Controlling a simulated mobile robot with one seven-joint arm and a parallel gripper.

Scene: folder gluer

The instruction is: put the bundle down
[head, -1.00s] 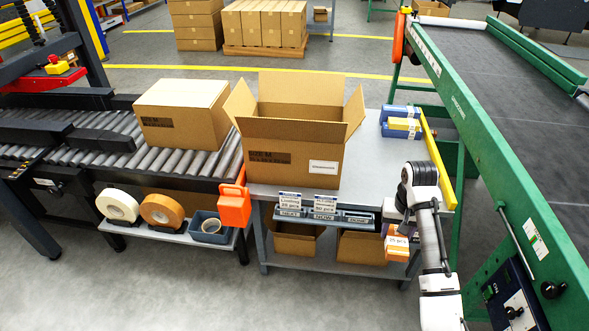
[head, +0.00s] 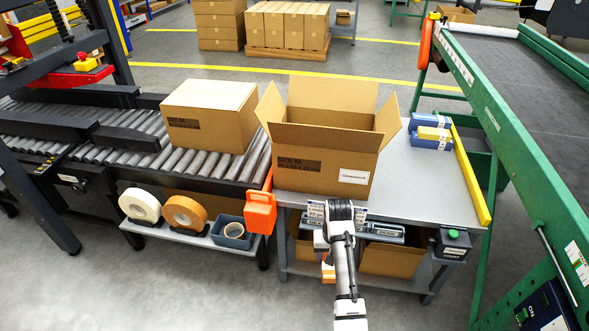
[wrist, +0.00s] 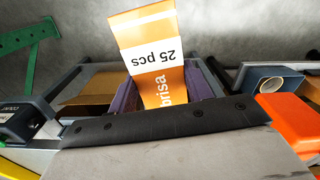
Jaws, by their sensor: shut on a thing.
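The bundle (wrist: 165,80) is orange with a white band that reads "25 pcs" and "brisa". In the wrist view it stands between the two purple fingers of my gripper (wrist: 163,103), which is shut on it. In the head view my gripper (head: 321,243) hangs in front of the table's front edge, mostly hidden by my arm. Only a bit of the bundle (head: 328,272) shows below it, lower than the tabletop. The grey table (head: 430,185) carries an open carton (head: 320,160); the carton's inside floor is hidden.
Blue and yellow packs (head: 432,132) lie at the table's back right, beside a yellow rail (head: 470,175). The tabletop right of the carton is bare. An orange box-shaped item (head: 260,212) and tape rolls (head: 184,212) are at left. A control box (head: 452,244) is at the front right.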

